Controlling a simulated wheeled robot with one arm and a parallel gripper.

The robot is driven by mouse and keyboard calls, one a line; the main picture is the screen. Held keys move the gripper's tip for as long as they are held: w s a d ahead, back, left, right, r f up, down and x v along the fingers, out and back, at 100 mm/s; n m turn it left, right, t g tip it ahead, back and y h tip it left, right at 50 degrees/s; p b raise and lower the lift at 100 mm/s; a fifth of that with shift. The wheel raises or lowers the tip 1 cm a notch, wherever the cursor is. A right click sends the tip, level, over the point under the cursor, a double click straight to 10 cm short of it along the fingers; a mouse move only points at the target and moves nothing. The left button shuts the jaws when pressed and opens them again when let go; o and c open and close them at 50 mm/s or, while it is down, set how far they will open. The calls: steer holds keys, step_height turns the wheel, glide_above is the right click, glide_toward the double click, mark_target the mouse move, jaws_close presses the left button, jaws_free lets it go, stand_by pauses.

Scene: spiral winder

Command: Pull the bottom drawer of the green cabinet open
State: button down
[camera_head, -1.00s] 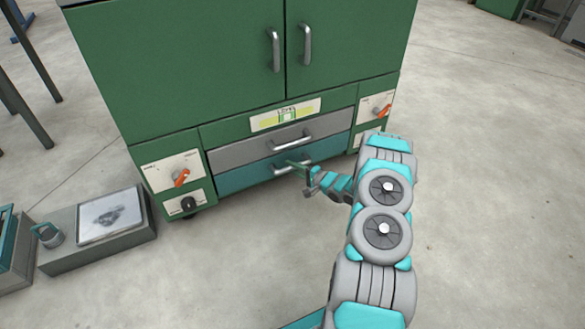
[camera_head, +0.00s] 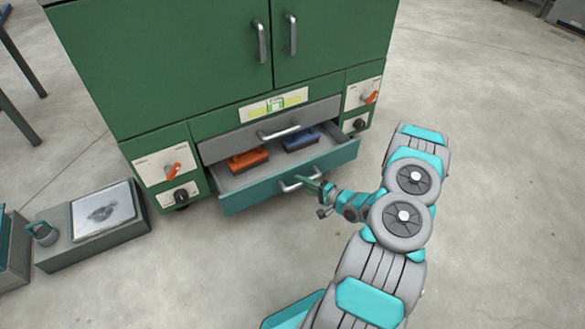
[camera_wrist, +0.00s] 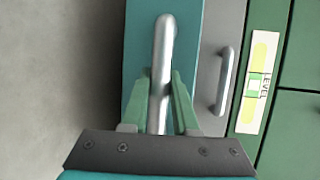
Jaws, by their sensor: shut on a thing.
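The green cabinet (camera_head: 160,70) stands ahead, with two upper doors. Its teal bottom drawer (camera_head: 253,196) is pulled out, showing an orange block-like item (camera_head: 249,160) and a blue one (camera_head: 299,139) inside. The drawer's silver handle (camera_head: 299,181) is between the fingers of my gripper (camera_head: 310,180). In the wrist view, the green fingers of my gripper (camera_wrist: 160,103) sit on both sides of the handle bar (camera_wrist: 163,55), shut on it. The drawer's teal front (camera_wrist: 138,40) lies behind the handle.
The grey drawer (camera_head: 270,131) above is shut. Panels with orange knobs (camera_head: 172,170) flank the drawers. A low grey box with a flat plate (camera_head: 103,211) stands on the floor at left. The floor in front and to the right is clear.

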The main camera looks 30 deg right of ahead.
steer(key=s, duration=0.8)
steer(key=shift+s+d, duration=0.25)
steer(key=shift+s, duration=0.15)
steer(key=c, duration=0.7)
jaws_free()
steer(key=shift+s, duration=0.1)
steer(key=shift+v, duration=3.8)
